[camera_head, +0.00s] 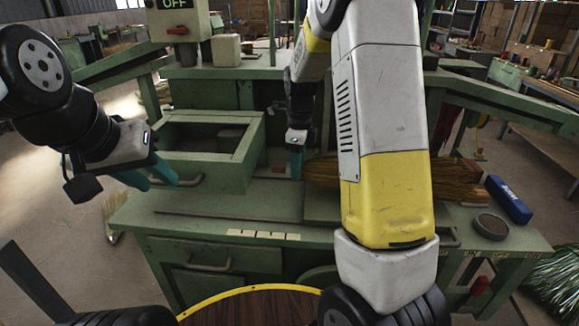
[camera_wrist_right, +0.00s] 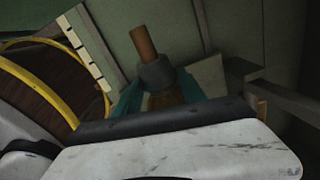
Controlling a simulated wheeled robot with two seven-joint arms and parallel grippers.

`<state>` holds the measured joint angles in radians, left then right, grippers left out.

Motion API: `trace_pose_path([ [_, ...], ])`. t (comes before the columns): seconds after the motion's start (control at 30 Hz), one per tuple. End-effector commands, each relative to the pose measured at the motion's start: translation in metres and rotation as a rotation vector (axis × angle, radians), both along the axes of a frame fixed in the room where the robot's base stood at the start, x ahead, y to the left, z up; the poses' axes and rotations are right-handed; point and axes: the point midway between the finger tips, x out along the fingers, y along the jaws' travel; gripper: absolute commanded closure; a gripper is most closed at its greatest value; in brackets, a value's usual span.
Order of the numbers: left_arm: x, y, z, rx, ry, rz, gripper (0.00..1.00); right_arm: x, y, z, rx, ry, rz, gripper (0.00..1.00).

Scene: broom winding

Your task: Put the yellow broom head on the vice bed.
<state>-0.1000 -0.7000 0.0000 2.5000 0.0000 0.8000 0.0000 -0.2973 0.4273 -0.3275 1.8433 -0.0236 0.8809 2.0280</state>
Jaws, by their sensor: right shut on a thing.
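The broom head, a straw-brown bristle bundle (camera_head: 455,181), lies sideways over the green bench, partly hidden behind my right arm. Its wooden stub (camera_wrist_right: 143,42) and dark collar (camera_wrist_right: 157,74) show in the right wrist view. My right gripper (camera_head: 295,165) is shut on the broom head near its collar, with a teal finger on each side in the right wrist view (camera_wrist_right: 160,92). A flat green block (camera_head: 322,208), perhaps the vice bed, is under the bristles; I cannot tell whether they touch. My left gripper (camera_head: 152,179) is open and empty, left of the green drawer box.
An open green box (camera_head: 205,165) stands on the bench's left. A blue block (camera_head: 509,200) and a round dark dish (camera_head: 490,226) sit at the right end. A yellow-rimmed round wooden top (camera_head: 250,305) is in front. The front left bench top is mostly clear.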

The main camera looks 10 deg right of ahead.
Motion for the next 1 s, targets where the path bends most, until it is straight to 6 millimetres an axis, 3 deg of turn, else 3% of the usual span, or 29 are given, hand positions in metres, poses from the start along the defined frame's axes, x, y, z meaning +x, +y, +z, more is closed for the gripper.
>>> trace_pose_path([
  [0.17,0.000,0.000,0.000,0.000,0.000,0.000,0.64,0.006,-0.002,-0.007,0.001,0.002,0.000,1.00],
  [0.4,0.000,0.000,0.000,0.000,0.000,0.000,0.64,0.005,-0.002,-0.035,0.000,0.001,0.000,1.00],
  [0.7,0.000,0.000,0.000,0.000,0.000,0.000,0.64,0.005,-0.001,-0.037,0.000,0.001,0.000,1.00],
  [0.73,0.000,0.000,0.000,0.000,0.000,0.000,0.64,0.005,-0.001,-0.037,0.000,0.001,0.000,0.48],
  [0.83,0.000,0.000,0.000,0.000,0.000,0.000,0.64,0.005,-0.001,-0.037,0.000,0.001,0.000,0.30],
  [1.0,0.000,0.000,0.000,0.000,0.000,0.000,0.64,0.005,-0.001,-0.037,0.000,0.001,0.000,0.30],
])
